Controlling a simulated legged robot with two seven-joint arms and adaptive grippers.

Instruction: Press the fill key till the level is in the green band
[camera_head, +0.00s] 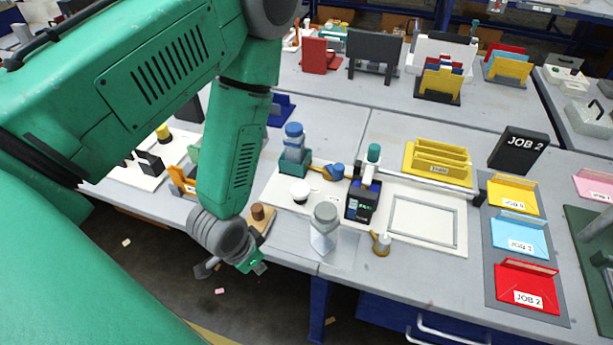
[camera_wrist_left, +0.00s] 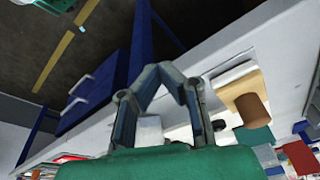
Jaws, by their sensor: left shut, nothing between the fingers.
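My left gripper (camera_head: 257,267) hangs at the front edge of the table, in front of the wooden block with a brown cylinder (camera_head: 257,211). In the left wrist view its fingers (camera_wrist_left: 168,74) are brought together at the tips with nothing between them. A black unit (camera_head: 362,203) with a small green marking stands on the white board, right of the gripper. A blue bottle (camera_head: 294,140) sits in a teal base (camera_head: 292,164) farther back. I cannot make out a fill key, a level or a green band. My right gripper is not in view.
An empty frame (camera_head: 423,221) lies on the board. Job trays (camera_head: 525,290) are at the right. My left arm covers the left side.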

